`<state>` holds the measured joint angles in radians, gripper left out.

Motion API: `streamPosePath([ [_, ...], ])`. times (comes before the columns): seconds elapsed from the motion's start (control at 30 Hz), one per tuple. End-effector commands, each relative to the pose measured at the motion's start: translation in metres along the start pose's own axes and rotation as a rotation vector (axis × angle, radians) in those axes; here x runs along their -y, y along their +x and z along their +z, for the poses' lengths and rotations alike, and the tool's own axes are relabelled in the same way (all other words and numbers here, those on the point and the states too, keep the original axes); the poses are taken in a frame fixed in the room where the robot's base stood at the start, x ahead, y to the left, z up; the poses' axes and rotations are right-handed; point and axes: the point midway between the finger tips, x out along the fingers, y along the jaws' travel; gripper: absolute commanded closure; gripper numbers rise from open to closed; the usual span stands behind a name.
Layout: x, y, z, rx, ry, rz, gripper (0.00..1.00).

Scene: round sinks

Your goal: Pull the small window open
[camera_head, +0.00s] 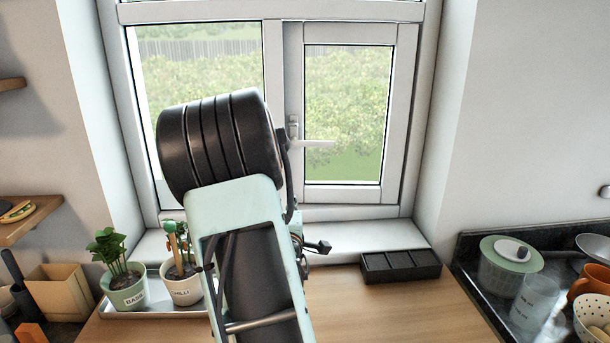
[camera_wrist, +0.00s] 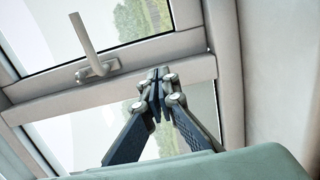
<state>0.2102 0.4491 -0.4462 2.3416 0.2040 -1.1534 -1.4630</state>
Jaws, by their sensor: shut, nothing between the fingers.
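The small window (camera_head: 393,110) is the right-hand white sash in the head view. It looks flush in its frame, with no clear gap showing. Its pale handle (camera_head: 316,143) sits on the left side of the sash, with the lever lying horizontally. In the wrist view the handle (camera_wrist: 88,48) stands at the upper left. My gripper (camera_wrist: 158,74) is shut and empty, with its fingertips to the right of the handle's base and apart from it in the picture. Whether the tips touch the window frame I cannot tell. In the head view my arm hides most of the gripper.
A tray (camera_head: 152,314) with a basil pot (camera_head: 127,291) and a chilli pot (camera_head: 185,288) stands at left below the window. A black compartment box (camera_head: 400,266) is at right on the wooden counter (camera_head: 400,312). A dish area with a salad spinner (camera_head: 511,262) lies farther right.

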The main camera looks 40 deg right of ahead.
Motion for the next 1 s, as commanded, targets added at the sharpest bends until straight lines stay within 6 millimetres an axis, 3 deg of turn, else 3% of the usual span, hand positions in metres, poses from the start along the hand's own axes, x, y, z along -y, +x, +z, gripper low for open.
streamPosePath([
  [0.17,0.002,0.01,0.002,0.005,-0.001,-0.001,1.0],
  [0.7,0.001,0.105,0.003,0.004,0.0,-0.001,1.0],
  [1.0,0.002,0.135,0.002,0.003,0.0,-0.001,1.0],
])
